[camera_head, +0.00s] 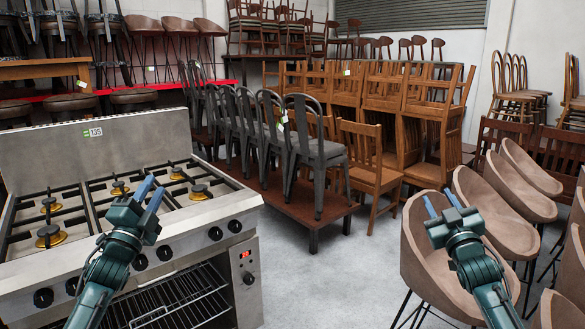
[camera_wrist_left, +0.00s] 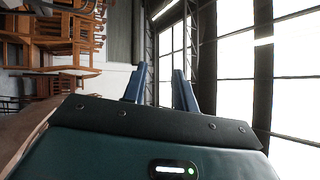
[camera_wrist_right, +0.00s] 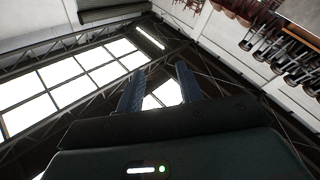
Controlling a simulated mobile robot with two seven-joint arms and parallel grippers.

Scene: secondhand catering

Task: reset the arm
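My left gripper (camera_head: 150,192) is raised in front of the gas range in the head view, with its blue fingers apart and nothing between them. In the left wrist view its fingers (camera_wrist_left: 160,88) are also parted and empty. My right gripper (camera_head: 441,204) is raised in front of the brown tub chairs at the right of the head view. Its blue fingers are apart and empty. The right wrist view shows the same fingers (camera_wrist_right: 160,90) parted against windows and roof beams.
A steel gas range (camera_head: 190,235) with several burners fills the left. Grey metal chairs (camera_head: 318,150) stand on a low wooden platform (camera_head: 290,205) in the middle. Stacked wooden chairs (camera_head: 375,180) are behind. Brown tub chairs (camera_head: 420,255) crowd the right. Grey floor (camera_head: 330,270) is clear between.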

